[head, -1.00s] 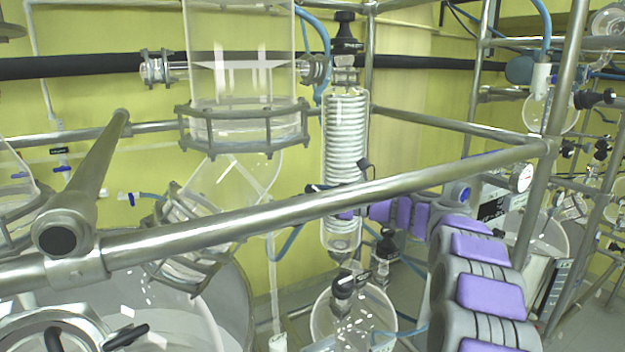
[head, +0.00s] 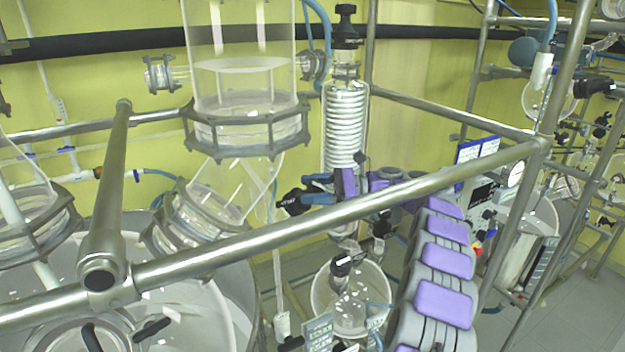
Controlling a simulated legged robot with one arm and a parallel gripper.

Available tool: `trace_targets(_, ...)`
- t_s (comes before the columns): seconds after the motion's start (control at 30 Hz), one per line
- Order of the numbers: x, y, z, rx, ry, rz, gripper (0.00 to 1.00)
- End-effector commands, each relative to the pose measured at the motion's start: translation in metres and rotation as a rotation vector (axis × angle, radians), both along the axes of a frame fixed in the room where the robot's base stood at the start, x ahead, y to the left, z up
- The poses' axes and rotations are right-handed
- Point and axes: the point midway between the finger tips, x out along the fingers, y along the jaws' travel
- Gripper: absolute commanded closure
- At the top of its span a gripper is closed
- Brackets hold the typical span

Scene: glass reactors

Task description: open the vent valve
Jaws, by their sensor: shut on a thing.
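A black valve handle (head: 291,203) with a small white label, which appears to be the vent valve, shows left of the coiled glass condenser, beside the wide glass vessel. My gripper (head: 310,189) reaches to it from the right, behind the steel rail, with its blue-and-black fingers pointing left. The fingers are shut on the handle's right side. The exact grip and the handle's turn angle are too small to tell. My grey and purple arm comes up from the lower right and bends behind the rail.
A steel rail (head: 255,228) crosses in front of my gripper. The coiled condenser (head: 345,125) stands just behind it. The glass vessel (head: 250,105) with a clamp ring is to the left. A round flask (head: 340,298) hangs below, with another black valve (head: 345,263) above it.

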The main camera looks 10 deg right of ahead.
Motion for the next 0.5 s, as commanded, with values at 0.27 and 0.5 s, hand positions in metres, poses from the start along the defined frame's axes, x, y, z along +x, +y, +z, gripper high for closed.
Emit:
trace_targets(0.27, 0.0, -0.0018, 0.0003, -0.039, -0.073, 0.077, 0.73)
trace_targets(0.5, -0.0002, -0.002, -0.0006, -0.056, -0.111, 0.118, 0.73)
